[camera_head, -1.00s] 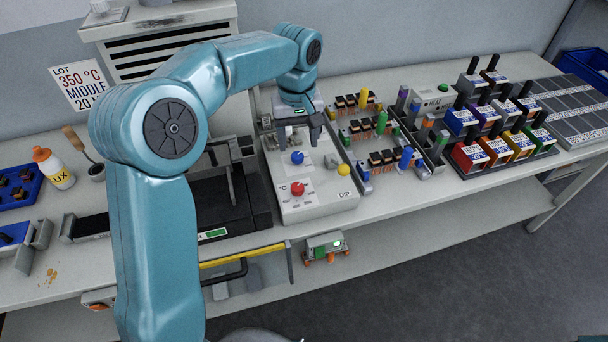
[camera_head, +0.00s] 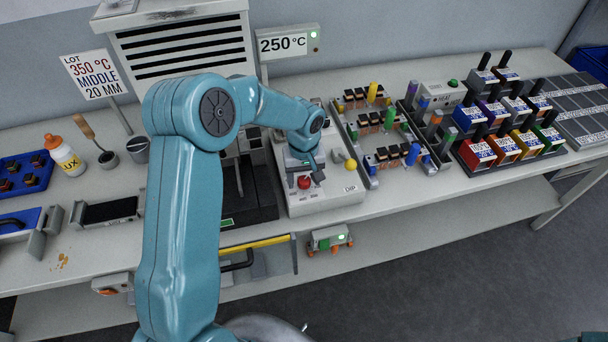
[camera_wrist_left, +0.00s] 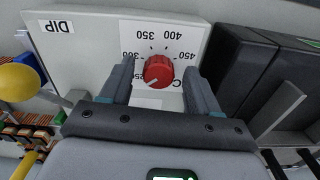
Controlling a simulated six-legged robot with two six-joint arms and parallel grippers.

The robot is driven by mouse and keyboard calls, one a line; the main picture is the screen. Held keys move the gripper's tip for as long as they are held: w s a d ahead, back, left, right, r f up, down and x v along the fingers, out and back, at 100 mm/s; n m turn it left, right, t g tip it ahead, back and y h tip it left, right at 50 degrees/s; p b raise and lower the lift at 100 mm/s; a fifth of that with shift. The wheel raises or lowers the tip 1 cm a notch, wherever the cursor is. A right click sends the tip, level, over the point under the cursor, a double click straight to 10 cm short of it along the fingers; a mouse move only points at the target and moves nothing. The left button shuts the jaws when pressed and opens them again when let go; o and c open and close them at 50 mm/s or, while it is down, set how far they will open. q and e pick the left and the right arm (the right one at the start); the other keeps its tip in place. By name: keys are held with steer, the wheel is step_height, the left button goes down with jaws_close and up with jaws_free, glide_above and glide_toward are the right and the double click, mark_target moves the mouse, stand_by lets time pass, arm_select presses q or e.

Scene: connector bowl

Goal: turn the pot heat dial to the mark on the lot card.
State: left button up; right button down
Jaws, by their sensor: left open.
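The red heat dial (camera_head: 304,182) is on the sloped front of the white pot unit (camera_head: 325,198). In the left wrist view the red dial (camera_wrist_left: 158,71) sits among printed numbers; 350, 400 and 450 are readable. Its pale pointer line aims to the lower left, away from 350. My left gripper (camera_head: 305,172) is over the dial, its open fingers (camera_wrist_left: 159,68) on either side of the knob with small gaps. The lot card (camera_head: 92,74) reads 350 °C, MIDDLE, 20 MM. A display (camera_head: 287,42) reads 250 °C. My right gripper is out of view.
A yellow ball knob (camera_head: 351,165) stands beside the dial, near the DIP label. A dark block (camera_wrist_left: 236,60) adjoins the panel. Trays of connectors (camera_head: 385,130) lie to the right, with coloured bins (camera_head: 505,148) farther on. A flux bottle (camera_head: 64,156) stands on the left.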

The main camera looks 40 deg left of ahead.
arm_select(q)
steer(key=shift+w+a+f, duration=0.1)
steer(key=shift+w+f, duration=0.05)
steer(key=shift+f, duration=0.05)
steer(key=shift+r, duration=0.1)
steer(key=c, duration=1)
steer(key=shift+c, duration=0.2)
